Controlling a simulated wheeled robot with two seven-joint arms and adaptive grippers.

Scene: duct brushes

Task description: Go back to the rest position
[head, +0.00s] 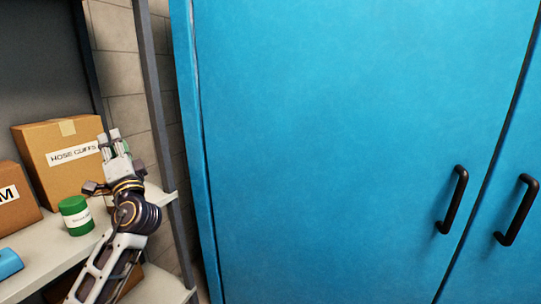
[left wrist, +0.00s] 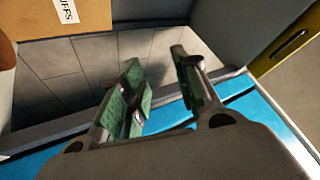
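My left gripper (head: 116,145) is in front of the shelf, near the right end of its board and the hose cuffs box. In the left wrist view its two green-padded fingers (left wrist: 160,85) stand apart with nothing between them. The gripper is open and empty, and it overlaps the right edge of the box in the head view. My right gripper is in neither view.
A cardboard box labelled hose cuffs (head: 62,170), another box (head: 14,200), a green can (head: 76,216) and a blue object (head: 8,263) sit on the shelf board (head: 50,262). A grey post (head: 150,90) and a closed blue cabinet (head: 330,150) with black handles stand to the right.

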